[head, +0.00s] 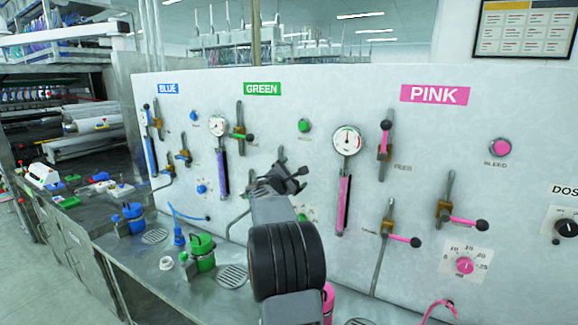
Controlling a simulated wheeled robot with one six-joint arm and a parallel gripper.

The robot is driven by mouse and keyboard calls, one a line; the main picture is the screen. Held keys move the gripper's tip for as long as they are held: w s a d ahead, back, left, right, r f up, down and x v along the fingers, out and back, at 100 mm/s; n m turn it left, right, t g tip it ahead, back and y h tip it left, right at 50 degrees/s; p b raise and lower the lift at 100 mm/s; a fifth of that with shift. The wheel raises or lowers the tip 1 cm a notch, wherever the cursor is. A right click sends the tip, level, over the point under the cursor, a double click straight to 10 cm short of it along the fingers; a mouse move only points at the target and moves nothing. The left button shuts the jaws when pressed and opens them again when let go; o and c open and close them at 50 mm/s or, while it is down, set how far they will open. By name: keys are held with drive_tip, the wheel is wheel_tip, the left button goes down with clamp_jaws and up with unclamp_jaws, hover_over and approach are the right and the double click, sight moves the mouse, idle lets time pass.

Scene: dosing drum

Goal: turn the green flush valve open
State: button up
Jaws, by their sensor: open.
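The green section lies under the GREEN sign (262,88) on the white panel. Its upper valve (239,130) has a lever with a green sleeve and dark knob pointing right. Lower down, a grey pipe (281,153) rises behind my gripper, and another pipe (236,223) runs down to its left. The valve bodies and levers there are mostly hidden by my gripper and arm, so I cannot tell which is the flush valve or how its lever stands. My gripper (299,178) is open in front of this lower green area; contact with a lever cannot be told.
A green bleed button (304,126) and a gauge (217,126) are nearby. Pink levers (467,222) stick out on the right. The bench below holds a green canister (202,252), a blue canister (133,217) and a round drain grate (232,277).

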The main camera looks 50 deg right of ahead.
sight(278, 154)
drive_tip(key=shift+w+a+r+p, duration=0.1)
drive_tip(key=shift+w+r+p, duration=0.15)
drive_tip(key=shift+r, duration=0.25)
drive_tip(key=shift+w+a+r+p, duration=0.1)
drive_tip(key=shift+r+p, duration=0.2)
drive_tip(key=shift+r, duration=0.15)
drive_tip(key=shift+w+a+r+p, duration=0.15)
drive_tip(key=shift+w+r+p, duration=0.6)
drive_tip(key=shift+p, duration=0.1)
drive_tip(key=shift+w+a+r+p, duration=0.15)
drive_tip(key=shift+w+r+p, duration=0.55)
drive_tip(key=shift+w+p, duration=0.1)
drive_tip(key=shift+w+a+r, duration=0.2)
drive_tip(key=shift+w, duration=0.45)
drive_tip(key=shift+w+a+r, duration=0.15)
drive_tip(key=shift+w+r, duration=0.05)
drive_tip(key=shift+w, duration=0.4)
drive_tip(key=shift+w+a, duration=0.15)
drive_tip(key=shift+w, duration=0.45)
drive_tip(key=shift+w+a, duration=0.15)
drive_tip(key=shift+w, duration=0.4)
drive_tip(key=shift+s+d+f+b, duration=0.2)
drive_tip(key=shift+s+f+b, duration=0.3)
drive_tip(key=shift+b, duration=0.35)
